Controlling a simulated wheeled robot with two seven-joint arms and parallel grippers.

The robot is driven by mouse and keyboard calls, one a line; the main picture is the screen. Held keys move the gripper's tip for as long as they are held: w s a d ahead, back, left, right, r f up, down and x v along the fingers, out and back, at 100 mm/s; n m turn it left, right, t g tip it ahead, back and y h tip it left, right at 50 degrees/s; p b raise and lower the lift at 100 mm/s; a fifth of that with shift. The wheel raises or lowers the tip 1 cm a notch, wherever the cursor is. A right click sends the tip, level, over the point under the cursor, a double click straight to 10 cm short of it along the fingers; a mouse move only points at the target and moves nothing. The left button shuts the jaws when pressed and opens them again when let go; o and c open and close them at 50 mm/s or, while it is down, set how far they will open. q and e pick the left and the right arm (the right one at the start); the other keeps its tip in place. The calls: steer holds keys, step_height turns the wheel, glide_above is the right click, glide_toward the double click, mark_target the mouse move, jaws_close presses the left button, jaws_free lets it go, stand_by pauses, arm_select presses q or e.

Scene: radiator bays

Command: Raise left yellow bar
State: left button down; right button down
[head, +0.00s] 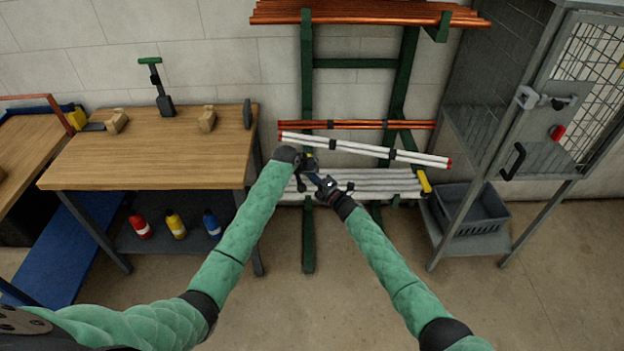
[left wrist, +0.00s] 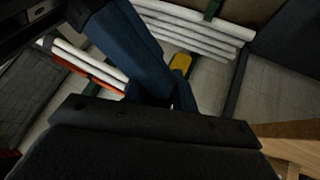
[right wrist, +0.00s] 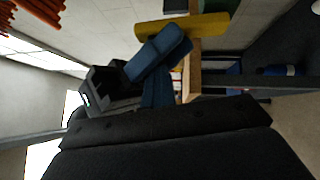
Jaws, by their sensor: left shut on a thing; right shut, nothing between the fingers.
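The left yellow bar shows in the head view as a small yellow patch (head: 310,161) at the left end of the lower white tubes, mostly hidden by my left gripper (head: 309,170). That gripper is shut on it; the bar's yellow end (left wrist: 181,62) shows beside the blue fingers in the left wrist view. My right gripper (head: 327,184) is shut and empty, close to the right of the left one. In the right wrist view the yellow bar (right wrist: 182,27) lies just beyond its blue fingers. The right yellow bar (head: 424,181) stands tilted at the tubes' right end.
Two white tubes with red ends (head: 365,149) slope above the lower white tubes (head: 375,184) on the green rack (head: 308,235). Copper pipes (head: 370,13) lie on top. A wooden workbench (head: 150,155) stands left, a cage cabinet (head: 490,110) with a grey crate (head: 470,212) right.

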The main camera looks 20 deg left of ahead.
arm_select(q)
steer(key=c, duration=1.1)
jaws_free()
steer(key=shift+w+r, duration=0.1)
steer(key=shift+r, duration=0.3)
steer(key=shift+c, duration=0.2)
steer(key=shift+d+f, duration=0.1)
steer(key=shift+d, duration=0.05)
arm_select(e)
steer(key=shift+w+d+r, duration=0.15)
steer(key=shift+d+r, duration=0.1)
steer(key=shift+r, duration=0.1)
arm_select(q)
steer(key=shift+f, duration=0.25)
arm_select(e)
steer(key=shift+a+f, duration=0.2)
